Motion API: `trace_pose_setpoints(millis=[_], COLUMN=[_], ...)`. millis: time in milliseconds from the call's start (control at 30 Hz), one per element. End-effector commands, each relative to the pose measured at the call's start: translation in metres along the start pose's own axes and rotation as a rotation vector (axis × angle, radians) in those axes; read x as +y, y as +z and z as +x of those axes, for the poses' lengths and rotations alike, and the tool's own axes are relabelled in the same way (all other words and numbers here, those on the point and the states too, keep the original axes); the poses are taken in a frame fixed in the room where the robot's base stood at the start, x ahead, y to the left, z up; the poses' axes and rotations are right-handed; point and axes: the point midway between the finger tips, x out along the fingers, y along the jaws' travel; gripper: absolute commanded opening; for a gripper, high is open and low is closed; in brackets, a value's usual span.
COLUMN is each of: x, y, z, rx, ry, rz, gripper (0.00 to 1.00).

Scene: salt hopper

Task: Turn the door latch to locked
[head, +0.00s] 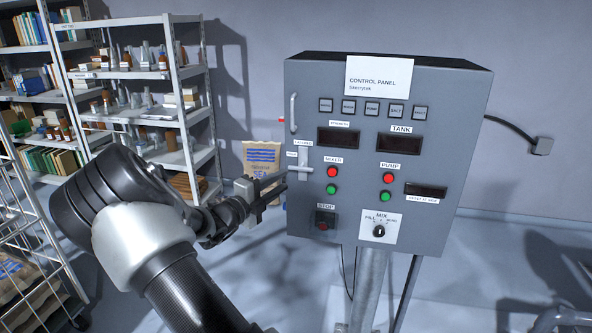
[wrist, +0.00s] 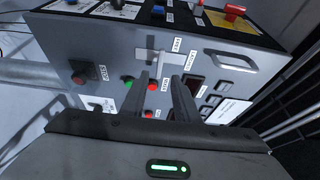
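The door latch (head: 303,160) is a small pale metal piece on the left part of the grey control panel (head: 440,105), below the door handle (head: 293,113). In the wrist view the latch (wrist: 150,60) lies just beyond the fingertips. I cannot tell its exact turn. My gripper (head: 284,180) is at the panel's left edge, close to the latch. In the wrist view the fingers of my gripper (wrist: 161,80) are apart with nothing clearly between them. Contact with the latch cannot be told.
Red and green buttons (head: 332,172), a stop switch (head: 325,220) and a mix knob (head: 379,231) are close to the latch. A shelf rack (head: 176,80) stands behind on the left. A paper sack (head: 262,160) is behind my gripper.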

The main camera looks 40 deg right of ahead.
Motion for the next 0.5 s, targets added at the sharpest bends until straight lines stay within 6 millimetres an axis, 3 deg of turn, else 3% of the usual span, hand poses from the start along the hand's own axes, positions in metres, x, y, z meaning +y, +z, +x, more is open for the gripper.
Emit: trace_pose_setpoints(millis=[200, 500], x=[-0.002, 0.000], y=[-0.001, 0.000], z=[0.049, 0.085], rx=[0.003, 0.000], ry=[-0.002, 0.000], rz=[-0.002, -0.002], gripper=[0.28, 0.28])
